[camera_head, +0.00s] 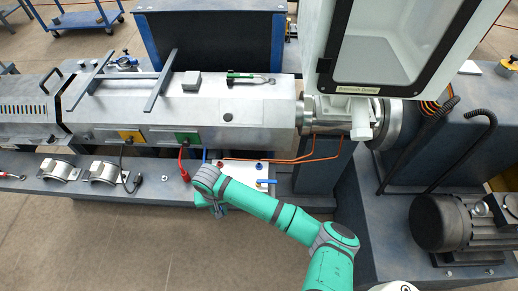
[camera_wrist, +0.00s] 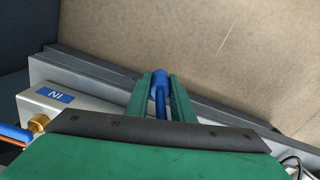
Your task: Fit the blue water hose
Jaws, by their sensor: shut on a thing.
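In the wrist view, my gripper (camera_wrist: 160,92) is shut on the blue water hose (camera_wrist: 160,80), with the hose's thick blue end between its two green fingers. A pale box with a blue label reading "IN" (camera_wrist: 55,95) lies to the left of the fingers. In the head view, my gripper (camera_head: 218,209) is at the front edge of the bench, left of the white box (camera_head: 248,171). My wrist hides most of the held hose there.
A red hose (camera_head: 184,165) hangs left of my wrist. Orange pipes (camera_head: 290,160) run behind the white box. The grey extruder barrel (camera_head: 240,110) lies behind. Two metal clamp shells (camera_head: 103,172) sit on the bench at left. The floor in front is clear.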

